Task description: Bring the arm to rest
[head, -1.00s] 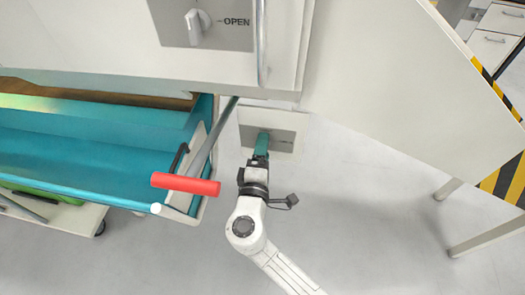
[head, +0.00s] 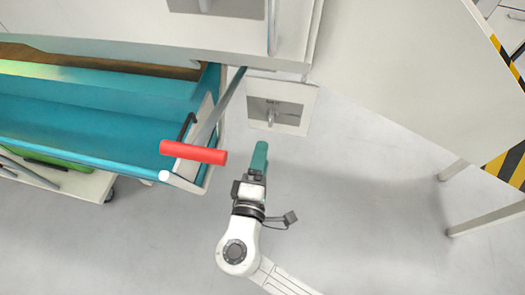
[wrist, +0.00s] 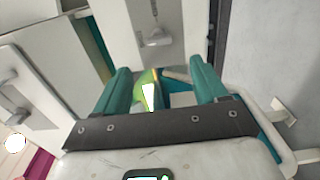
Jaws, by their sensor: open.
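My gripper (head: 258,158) points up the picture in the head view, a short gap below a grey recessed plate with a small handle (head: 271,116). In the wrist view its two teal fingers (wrist: 160,90) stand apart with no object held between them. The handle on its pale panel also shows beyond the fingers in the wrist view (wrist: 157,38). My white arm reaches in from the bottom of the head view.
A teal drawer (head: 90,122) stands out at the left, with a red bar handle (head: 193,152) close to my gripper's left. A pale table (head: 400,70) is at the right. A cart with a green item (head: 45,155) stands lower left. Grey floor is free below.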

